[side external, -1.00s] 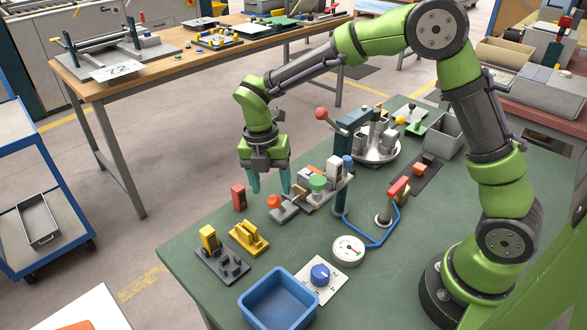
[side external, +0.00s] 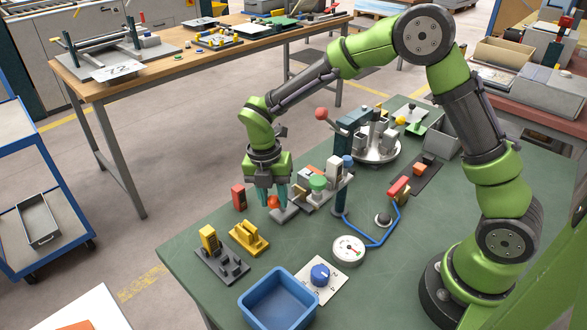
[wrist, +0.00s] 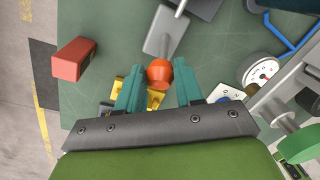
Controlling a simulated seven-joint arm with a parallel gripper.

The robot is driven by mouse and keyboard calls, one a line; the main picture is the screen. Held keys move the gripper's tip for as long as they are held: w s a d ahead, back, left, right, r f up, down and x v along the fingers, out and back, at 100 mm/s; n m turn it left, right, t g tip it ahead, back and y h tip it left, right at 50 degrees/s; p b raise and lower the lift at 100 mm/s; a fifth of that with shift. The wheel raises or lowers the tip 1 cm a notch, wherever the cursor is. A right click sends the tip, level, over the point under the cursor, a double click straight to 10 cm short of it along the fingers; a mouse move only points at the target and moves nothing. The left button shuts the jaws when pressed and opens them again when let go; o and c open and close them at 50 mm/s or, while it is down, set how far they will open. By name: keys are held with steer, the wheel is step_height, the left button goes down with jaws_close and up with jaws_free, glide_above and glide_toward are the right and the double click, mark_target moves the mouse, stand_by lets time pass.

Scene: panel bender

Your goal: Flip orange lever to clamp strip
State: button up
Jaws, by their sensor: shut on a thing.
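The orange lever (side external: 273,202) has a rounded orange knob beside a grey base plate (side external: 285,214) on the green bench. In the wrist view the orange knob (wrist: 159,74) sits between my teal fingertips. My gripper (side external: 274,200) is low over the bench, pointing down, and shut on the knob. It also shows in the wrist view (wrist: 158,80). The bender assembly with a green knob (side external: 318,183) stands just right of the lever. I cannot make out the strip clearly.
A red block (side external: 239,197) stands just left of my gripper. A yellow fixture (side external: 249,238) and a dark fixture (side external: 222,266) lie in front.

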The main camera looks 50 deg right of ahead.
jaws_close()
steer(key=shift+d+r+y, duration=0.25)
steer(key=shift+d+y, duration=0.45)
steer(key=shift+y, duration=0.2)
steer(key=shift+d+r+y, duration=0.1)
steer(key=shift+d+y, duration=0.65)
steer(key=shift+y, duration=0.55)
steer(key=o, duration=1)
jaws_free()
steer(key=shift+o, duration=0.2)
steer(key=shift+r, duration=0.1)
steer(key=v, duration=1.6)
steer(key=shift+d+r, duration=0.2)
steer(key=shift+r, duration=0.1)
